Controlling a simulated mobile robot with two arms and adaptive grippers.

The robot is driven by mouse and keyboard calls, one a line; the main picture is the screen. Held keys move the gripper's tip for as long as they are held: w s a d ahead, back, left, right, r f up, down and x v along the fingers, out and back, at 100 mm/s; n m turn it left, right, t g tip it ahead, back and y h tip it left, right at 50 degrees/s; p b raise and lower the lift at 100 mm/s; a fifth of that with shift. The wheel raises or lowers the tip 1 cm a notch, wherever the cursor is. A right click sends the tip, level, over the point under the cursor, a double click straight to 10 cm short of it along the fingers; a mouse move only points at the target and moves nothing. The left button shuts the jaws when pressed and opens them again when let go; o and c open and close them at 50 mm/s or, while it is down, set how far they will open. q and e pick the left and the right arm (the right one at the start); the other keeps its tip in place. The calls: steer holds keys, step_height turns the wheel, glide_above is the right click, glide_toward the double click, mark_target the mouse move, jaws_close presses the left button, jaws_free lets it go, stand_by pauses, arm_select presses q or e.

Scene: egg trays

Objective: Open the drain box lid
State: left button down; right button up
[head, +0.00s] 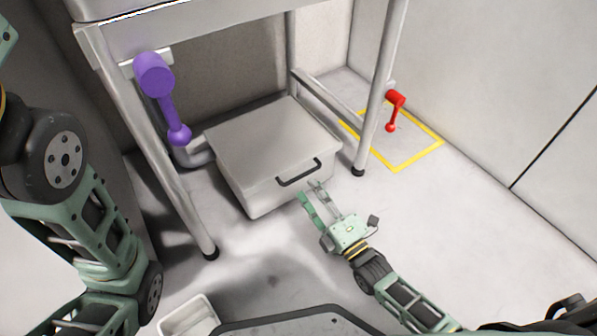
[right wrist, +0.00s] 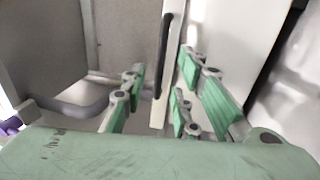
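The drain box (head: 272,197) is a grey metal box on the floor under a metal table. Its flat lid (head: 270,135) lies closed on top. A black bar handle (head: 298,172) is at the front edge. My right gripper (head: 310,189) is open just in front of the handle, with its fingertips close to the box front. In the right wrist view the dark handle (right wrist: 165,45) shows between the two sets of green fingers (right wrist: 160,90), and nothing is gripped; contact cannot be told. My left arm is at the left, and its gripper is out of view.
Table legs (head: 372,90) stand beside the box. A purple valve handle (head: 155,77) is at the left and a red one (head: 396,99) at the right, near a yellow floor outline (head: 428,153). A white tray (head: 188,315) is at the bottom. The right floor is clear.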

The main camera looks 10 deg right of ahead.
mark_target(303, 174)
steer(key=b+x, duration=0.2)
steer(key=x, duration=0.3)
steer(key=shift+w+a+b, duration=0.15)
steer(key=shift+w+b, duration=0.15)
steer(key=shift+w, duration=0.05)
steer(key=shift+c, duration=0.5)
jaws_close()
